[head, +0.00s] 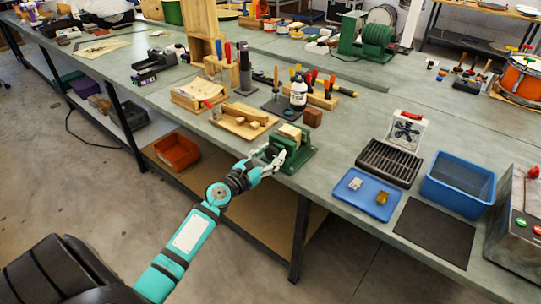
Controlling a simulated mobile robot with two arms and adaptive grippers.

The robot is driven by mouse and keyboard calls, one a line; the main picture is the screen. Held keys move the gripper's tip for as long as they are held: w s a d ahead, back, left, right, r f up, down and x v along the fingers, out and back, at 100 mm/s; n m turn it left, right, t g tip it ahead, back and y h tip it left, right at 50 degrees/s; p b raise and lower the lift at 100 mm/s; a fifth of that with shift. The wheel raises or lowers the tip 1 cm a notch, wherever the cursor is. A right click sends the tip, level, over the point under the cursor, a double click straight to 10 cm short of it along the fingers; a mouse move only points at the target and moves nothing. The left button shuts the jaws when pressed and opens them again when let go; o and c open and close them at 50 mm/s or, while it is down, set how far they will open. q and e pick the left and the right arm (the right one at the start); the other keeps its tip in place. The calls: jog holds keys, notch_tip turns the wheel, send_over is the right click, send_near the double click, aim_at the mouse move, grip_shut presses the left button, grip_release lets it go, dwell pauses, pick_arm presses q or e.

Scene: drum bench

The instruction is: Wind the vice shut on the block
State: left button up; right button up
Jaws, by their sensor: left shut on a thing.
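A green vice (301,158) stands at the front edge of the bench, near the middle of the view. A pale wooden block (290,131) sits at the top of the vice, between its jaws as far as I can see. My left gripper (270,157) is at the front left side of the vice, shut on what appears to be the vice's handle. The fingers hide most of the handle, and its angle is too small to tell. I cannot tell whether the jaws touch the block. My right gripper is not in view.
A wooden tray (228,127) with wood pieces lies left of the vice. To the right are a black slotted tray (389,163), a blue tray (352,197) and a blue bin (458,184).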

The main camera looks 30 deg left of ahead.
pick_arm(q)
jog(key=m+b, duration=0.1)
jog(key=m, duration=0.3)
jog(key=shift+f, duration=0.15)
jog(key=m+b, duration=0.1)
jog(key=m, duration=0.3)
jog(key=shift+d+f, duration=0.1)
jog(key=m+b, duration=0.1)
jog(key=m, duration=0.2)
jog(key=shift+m, duration=0.3)
jog(key=m, duration=0.3)
jog(key=shift+f+m+b, duration=0.1)
jog(key=shift+m+b, duration=0.2)
jog(key=m, duration=0.3)
jog(key=shift+f+m, duration=0.1)
jog(key=shift+m, duration=0.3)
jog(key=m, duration=0.2)
jog(key=shift+m, duration=0.3)
jog(key=m+p, duration=0.1)
jog(key=m, duration=0.3)
jog(key=shift+f, duration=0.1)
jog(key=shift+f+m+p, duration=0.15)
jog(key=shift+m+p, duration=0.5)
jog(key=shift+m, duration=0.95)
